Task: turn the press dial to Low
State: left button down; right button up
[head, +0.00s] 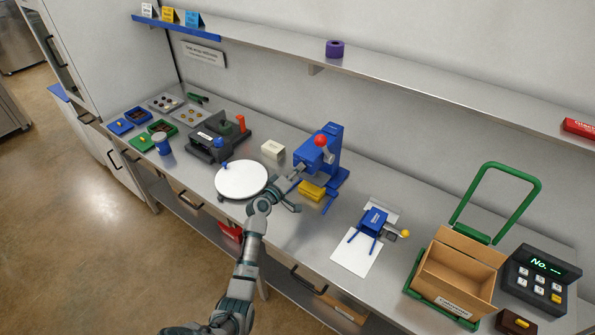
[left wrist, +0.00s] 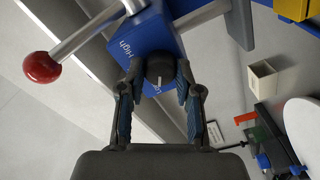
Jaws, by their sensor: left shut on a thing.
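The blue press (head: 318,155) stands on the counter in the head view, with a red-balled lever at its top. In the left wrist view the press head (left wrist: 158,35) fills the upper middle, and its black dial (left wrist: 160,68) faces the camera. A "High" label shows left of the dial; another label below it is partly hidden. A pale mark on the dial points down in the picture, toward that lower label. My left gripper (left wrist: 160,76) is shut on the dial, one finger on each side. In the head view the left gripper (head: 296,178) is at the press's front.
The lever's red ball (left wrist: 42,68) sticks out left in the wrist view. A white round plate (head: 242,180) and a cream box (head: 272,149) stand near the press. A yellow block (head: 311,190) lies below the press head. A cardboard box (head: 455,275) stands far right.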

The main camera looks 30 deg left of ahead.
pick_arm(q)
jog(key=shift+a, duration=0.1)
dwell(0.4)
jog(key=c, duration=0.9)
grip_release()
jog(key=shift+c, duration=0.2)
jog(key=shift+o, duration=0.7)
jog(key=shift+a+f, duration=0.1)
jog(key=shift+a, duration=0.05)
jog(key=s+a, duration=0.1)
jog(key=s, duration=1.1)
jog(key=shift+f, duration=0.15)
